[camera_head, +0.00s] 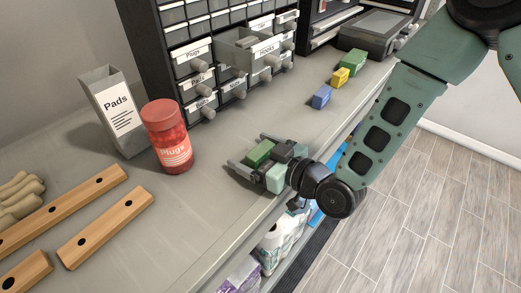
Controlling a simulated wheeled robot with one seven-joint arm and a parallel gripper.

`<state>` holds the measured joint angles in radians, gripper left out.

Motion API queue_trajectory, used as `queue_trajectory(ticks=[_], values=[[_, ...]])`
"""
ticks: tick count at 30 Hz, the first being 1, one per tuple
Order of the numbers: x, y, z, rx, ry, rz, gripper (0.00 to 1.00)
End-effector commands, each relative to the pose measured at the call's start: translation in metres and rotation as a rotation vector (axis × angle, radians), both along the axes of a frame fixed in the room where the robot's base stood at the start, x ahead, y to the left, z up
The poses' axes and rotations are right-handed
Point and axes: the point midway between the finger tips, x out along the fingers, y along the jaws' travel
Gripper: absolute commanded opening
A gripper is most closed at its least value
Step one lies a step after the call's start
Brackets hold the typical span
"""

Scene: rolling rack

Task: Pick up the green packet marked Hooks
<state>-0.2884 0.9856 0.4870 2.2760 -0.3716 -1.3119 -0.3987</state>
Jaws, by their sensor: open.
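A second green packet (352,62) lies farther back, at the end of a row with a yellow packet (340,77) and a blue packet (322,97). Its marking is not readable either. A drawer labelled Hooks (262,49) stands pulled out of the cabinet.
A red jar labelled Plugs (167,137) and a grey box labelled Pads (113,112) stand to the left. Wooden strips (106,228) lie at front left. The drawer cabinet (215,18) is behind. Shelf top (222,136) is clear between jar and gripper.

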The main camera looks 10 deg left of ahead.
Motion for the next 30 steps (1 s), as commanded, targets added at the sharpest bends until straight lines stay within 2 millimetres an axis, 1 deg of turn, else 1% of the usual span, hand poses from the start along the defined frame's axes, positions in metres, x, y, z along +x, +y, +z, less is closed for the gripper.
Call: queue_trajectory(ticks=[7, 8, 9, 11, 12, 13, 23, 26, 30], values=[[0.002, 0.003, -0.001, 0.000, 0.000, 0.000, 0.89], [0.002, 0.003, -0.001, 0.000, 0.000, 0.000, 0.87], [0.002, 0.002, -0.001, 0.000, 0.000, 0.000, 0.76], [0.002, 0.002, -0.001, 0.001, -0.001, 0.000, 0.59], [0.002, 0.002, -0.001, 0.001, -0.001, 0.000, 0.48], [0.002, 0.002, -0.001, 0.001, -0.001, -0.001, 0.40], [0.002, 0.002, 0.000, 0.000, -0.001, -0.001, 0.40], [0.002, 0.002, 0.004, 0.001, -0.002, -0.001, 0.40], [0.002, 0.002, 0.014, 0.002, -0.003, -0.001, 0.40]])
